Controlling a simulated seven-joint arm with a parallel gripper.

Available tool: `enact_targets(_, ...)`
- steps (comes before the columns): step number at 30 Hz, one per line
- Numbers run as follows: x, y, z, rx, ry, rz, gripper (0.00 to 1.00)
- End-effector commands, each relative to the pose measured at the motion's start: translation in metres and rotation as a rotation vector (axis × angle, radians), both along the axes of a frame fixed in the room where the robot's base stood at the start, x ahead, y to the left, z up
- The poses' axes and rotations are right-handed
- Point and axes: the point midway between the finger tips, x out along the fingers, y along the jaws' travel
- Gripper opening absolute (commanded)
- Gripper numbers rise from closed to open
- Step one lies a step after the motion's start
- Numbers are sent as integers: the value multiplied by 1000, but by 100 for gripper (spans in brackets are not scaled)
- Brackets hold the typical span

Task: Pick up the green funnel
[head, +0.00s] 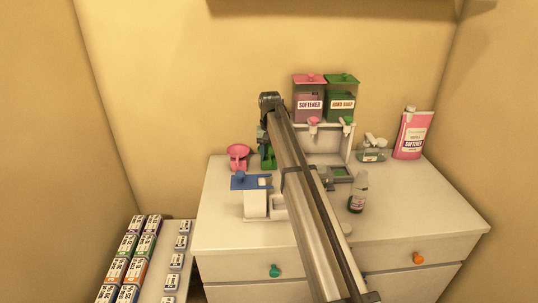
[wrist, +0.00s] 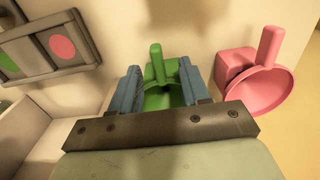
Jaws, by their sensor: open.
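The green funnel (head: 268,159) stands on the white cabinet top, partly hidden behind my arm in the head view. In the wrist view the green funnel (wrist: 157,54) has its spout part pointing toward the top of the picture, and its lower part lies between the blue fingers. My gripper (wrist: 160,82) is open, with one finger on each side of the funnel. I cannot tell whether either finger touches it. My gripper (head: 264,138) appears small at the arm's far end in the head view.
A pink funnel (wrist: 262,82) stands close on the right in the wrist view. It is left of the green one in the head view (head: 238,153). A white stand with a blue top (head: 251,182), a small bottle (head: 358,193) and dispensers (head: 325,98) are nearby.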

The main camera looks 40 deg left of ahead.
Motion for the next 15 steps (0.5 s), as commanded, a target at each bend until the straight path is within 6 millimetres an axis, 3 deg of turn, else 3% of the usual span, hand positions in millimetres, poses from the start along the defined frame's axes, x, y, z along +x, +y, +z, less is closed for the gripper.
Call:
enact_targets(7, -1, -1, -34, -1, 1, 0, 46)
enact_targets(15, 0, 0, -40, 0, 0, 0, 46)
